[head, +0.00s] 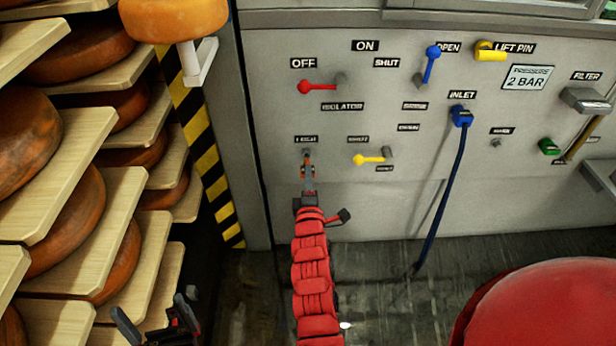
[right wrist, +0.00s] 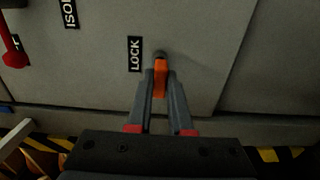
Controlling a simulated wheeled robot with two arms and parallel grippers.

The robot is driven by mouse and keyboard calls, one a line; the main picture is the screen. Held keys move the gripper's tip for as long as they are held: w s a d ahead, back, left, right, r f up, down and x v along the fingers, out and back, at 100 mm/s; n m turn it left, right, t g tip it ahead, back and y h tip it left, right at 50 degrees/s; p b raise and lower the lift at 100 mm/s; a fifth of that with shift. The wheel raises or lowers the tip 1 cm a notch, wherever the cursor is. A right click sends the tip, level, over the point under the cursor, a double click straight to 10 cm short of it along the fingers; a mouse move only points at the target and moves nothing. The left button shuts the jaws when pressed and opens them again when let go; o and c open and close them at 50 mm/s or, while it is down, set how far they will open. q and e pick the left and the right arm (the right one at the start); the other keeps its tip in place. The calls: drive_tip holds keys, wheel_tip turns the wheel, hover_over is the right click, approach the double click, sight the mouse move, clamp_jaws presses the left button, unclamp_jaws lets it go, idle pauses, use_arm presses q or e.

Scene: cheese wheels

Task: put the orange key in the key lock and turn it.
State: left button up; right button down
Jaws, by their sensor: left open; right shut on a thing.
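My right gripper (head: 308,176) is at the grey panel, under the LOCK label, shut on the orange key (head: 305,170). In the right wrist view the orange key (right wrist: 160,78) stands between the two grey fingers of the right gripper (right wrist: 160,92). Its far end meets the small dark key lock (right wrist: 160,54), right of the LOCK label. Whether the tip is inside or only touching I cannot tell. The key lock (head: 306,152) also shows in the head view, just above the fingers. My left gripper (head: 154,318) is open and empty at the bottom left, away from the panel.
Shelves of cheese wheels (head: 65,213) fill the left side. A red handle (head: 318,87) is above the lock and a yellow handle (head: 370,159) to its right. A blue hose (head: 443,195) hangs from the inlet. A large red rounded thing (head: 550,310) is at bottom right.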

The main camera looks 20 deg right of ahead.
drive_tip(key=shift+b+x, duration=0.7)
drive_tip(key=shift+x, duration=0.8)
drive_tip(key=c, duration=0.7)
unclamp_jaws()
drive_tip(key=shift+c, duration=0.2)
drive_tip(key=p+v, duration=0.3)
drive_tip(key=v, duration=1.4)
drive_tip(key=shift+s, duration=0.15)
drive_tip(key=shift+a, duration=0.1)
